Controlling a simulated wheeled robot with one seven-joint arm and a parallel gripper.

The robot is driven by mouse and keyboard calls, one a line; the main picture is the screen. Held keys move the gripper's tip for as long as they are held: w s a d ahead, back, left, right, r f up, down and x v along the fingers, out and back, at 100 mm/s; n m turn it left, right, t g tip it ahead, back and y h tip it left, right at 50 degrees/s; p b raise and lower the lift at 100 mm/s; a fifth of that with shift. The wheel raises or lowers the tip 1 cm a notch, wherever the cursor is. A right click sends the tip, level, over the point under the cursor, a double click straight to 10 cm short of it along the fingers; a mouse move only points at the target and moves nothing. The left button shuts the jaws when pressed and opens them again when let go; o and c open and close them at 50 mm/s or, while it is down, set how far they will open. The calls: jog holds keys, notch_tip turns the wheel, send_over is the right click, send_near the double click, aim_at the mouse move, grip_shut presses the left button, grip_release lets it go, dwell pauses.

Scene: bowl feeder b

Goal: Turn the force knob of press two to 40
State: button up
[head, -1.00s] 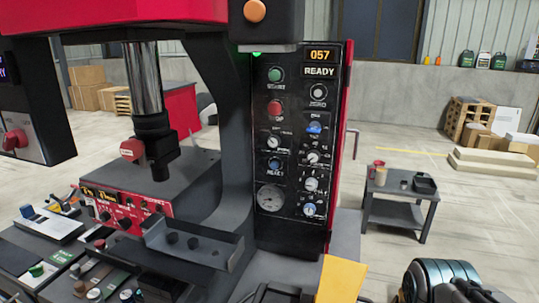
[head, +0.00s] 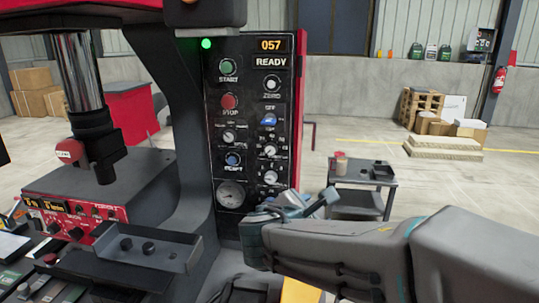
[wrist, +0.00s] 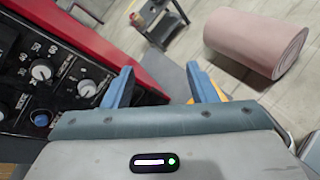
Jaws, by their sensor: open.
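The press's black control panel (head: 254,90) stands upright in the middle of the head view, its display (head: 271,44) showing 057 above READY. Several small pale dial knobs (head: 270,151) sit on its lower half, with a blue knob (head: 268,119) above them. The labels are too small to tell which knob sets force. In the wrist view the panel lies at the left, with two white knobs (wrist: 87,88) and a blue button (wrist: 40,118). My gripper (head: 311,200) is open and empty, in front of the panel's lower right; it also shows in the wrist view (wrist: 160,86). The lowest knob is hidden behind it.
A round gauge (head: 231,194) sits low on the panel. A grey ledge (head: 150,250) and a red control box (head: 75,222) stand left. A small dark cart (head: 358,178) stands behind my gripper. A pink roll (wrist: 250,40) lies on the floor in the wrist view.

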aim_at(270, 150)
jog(key=w+a+r+n+t+y, duration=0.35)
jog(key=a+r+n+t, duration=0.25)
jog(key=a+n, duration=0.45)
jog(key=shift+m, duration=0.85)
jog(key=x, duration=0.4)
jog(key=p+x, duration=0.1)
jog(key=x, duration=0.3)
jog(key=a+x, duration=0.1)
jog(key=x, duration=0.4)
jog(key=shift+w+r, duration=0.2)
jog(key=shift+w, duration=0.05)
jog(key=c, duration=1)
